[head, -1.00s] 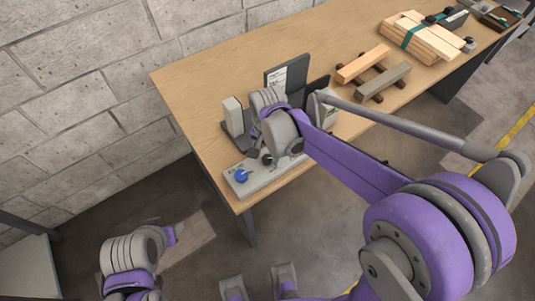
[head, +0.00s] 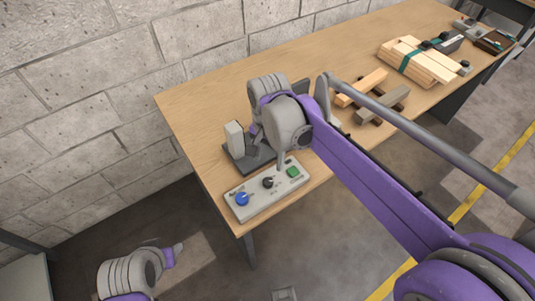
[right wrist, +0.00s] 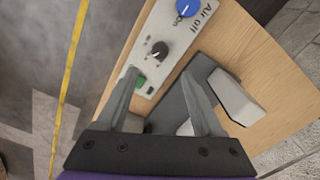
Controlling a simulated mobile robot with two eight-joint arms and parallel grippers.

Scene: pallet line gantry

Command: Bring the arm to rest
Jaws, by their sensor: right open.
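My right arm reaches in from the right over the near end of the table (head: 195,110). My right gripper (head: 268,150) is above and behind a pale control panel (head: 255,203), partly hidden by its own wrist. In the right wrist view the gripper (right wrist: 160,85) has its two fingers spread, with nothing held between them. The panel has a blue knob (head: 242,199), a black knob (head: 268,183) and a green button (head: 293,172). My left arm (head: 130,275) shows at the lower left. I cannot make out its gripper.
A dark stand with a light block (head: 234,138) is close beside the right gripper. Wooden bars (head: 362,87) and a strapped wood stack (head: 415,62) lie farther along the table. A block wall (head: 90,80) runs behind. Floor is free in front.

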